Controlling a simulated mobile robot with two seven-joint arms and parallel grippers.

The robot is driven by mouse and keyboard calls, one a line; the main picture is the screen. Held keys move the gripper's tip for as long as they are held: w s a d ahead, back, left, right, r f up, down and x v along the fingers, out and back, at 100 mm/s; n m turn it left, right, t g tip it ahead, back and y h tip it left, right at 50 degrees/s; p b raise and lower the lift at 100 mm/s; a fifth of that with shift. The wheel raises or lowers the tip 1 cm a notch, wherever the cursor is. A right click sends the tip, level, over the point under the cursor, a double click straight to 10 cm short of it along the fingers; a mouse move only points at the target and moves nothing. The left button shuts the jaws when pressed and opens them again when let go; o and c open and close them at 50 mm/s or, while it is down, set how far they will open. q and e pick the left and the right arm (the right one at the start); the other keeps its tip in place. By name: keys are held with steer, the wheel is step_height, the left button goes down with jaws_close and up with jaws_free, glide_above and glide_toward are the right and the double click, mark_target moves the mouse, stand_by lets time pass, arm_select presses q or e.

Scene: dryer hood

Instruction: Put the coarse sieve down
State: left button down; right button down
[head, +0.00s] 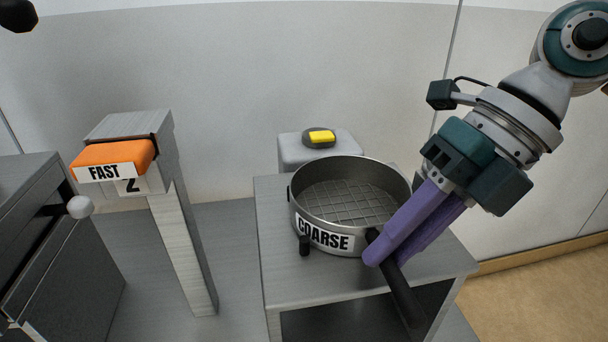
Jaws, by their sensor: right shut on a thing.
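The coarse sieve (330,238) is a round grey metal pan with a wire mesh floor and a white label reading COARSE. It is level at the top of a small grey table (285,285); I cannot tell whether its base touches the tabletop. Its black handle (402,295) points toward the front right. My right gripper (385,262) comes in from the upper right, its purple fingers shut on the handle near the pan. The fingers hide part of the handle and the pan's right side.
A post at left carries an orange block (113,160) labelled FAST, with a 2 below. A dark cabinet with a round white knob (80,207) stands far left. Behind the table is a grey box (345,148) with a yellow-topped dark button (321,138). The table's open lower space is dark.

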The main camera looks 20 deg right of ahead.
steer(key=c, duration=0.8)
jaws_free()
steer(key=v, duration=1.2)
steer(key=shift+b, duration=0.3)
